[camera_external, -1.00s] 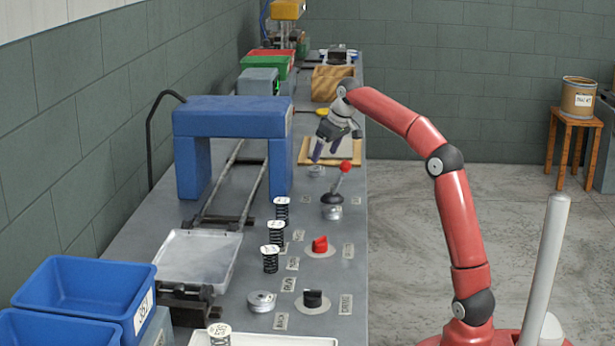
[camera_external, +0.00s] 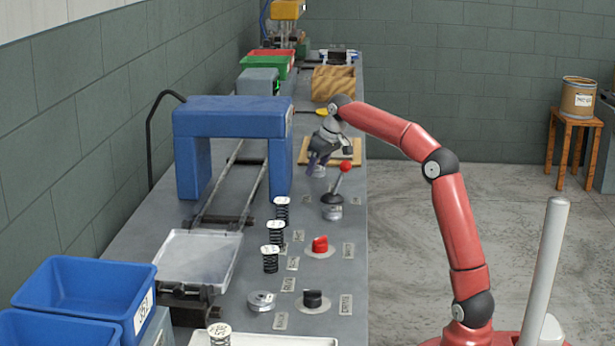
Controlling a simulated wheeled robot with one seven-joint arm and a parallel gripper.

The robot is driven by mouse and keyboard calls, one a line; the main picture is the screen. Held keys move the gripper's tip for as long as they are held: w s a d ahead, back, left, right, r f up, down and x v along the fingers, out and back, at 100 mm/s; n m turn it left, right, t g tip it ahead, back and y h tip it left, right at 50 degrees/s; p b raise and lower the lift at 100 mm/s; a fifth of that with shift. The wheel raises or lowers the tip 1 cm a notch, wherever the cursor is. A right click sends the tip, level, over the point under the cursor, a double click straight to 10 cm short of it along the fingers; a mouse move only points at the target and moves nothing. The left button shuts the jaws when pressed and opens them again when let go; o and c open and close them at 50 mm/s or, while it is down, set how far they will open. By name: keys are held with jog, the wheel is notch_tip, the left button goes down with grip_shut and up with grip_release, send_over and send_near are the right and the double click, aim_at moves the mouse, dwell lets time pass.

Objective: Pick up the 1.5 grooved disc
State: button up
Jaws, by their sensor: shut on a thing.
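One disc (camera_external: 318,172) is at the far end, at the fingertips of my gripper (camera_external: 317,164). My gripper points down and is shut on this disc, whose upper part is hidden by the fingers. The disc appears to be at bench level; I cannot tell whether it is lifted. Any size marks on the discs are too small to read.
The red-knobbed lever (camera_external: 340,184) stands just in front of my gripper. A blue arch (camera_external: 232,117) over rails is to the left. A wooden board (camera_external: 345,153) lies behind the gripper. Several black springs, a red knob (camera_external: 320,244) and a black knob (camera_external: 313,299) stand nearer.

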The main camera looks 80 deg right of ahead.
aim_at(318, 167)
jog(key=c, duration=0.4)
jog(key=shift+o, duration=0.2)
jog(key=shift+r, duration=0.15)
notch_tip(318, 167, up, 9)
jog(key=shift+w+f+p, duration=0.1)
jog(key=shift+f+p, duration=0.05)
jog(key=shift+p, duration=0.6)
jog(key=shift+r, duration=0.5)
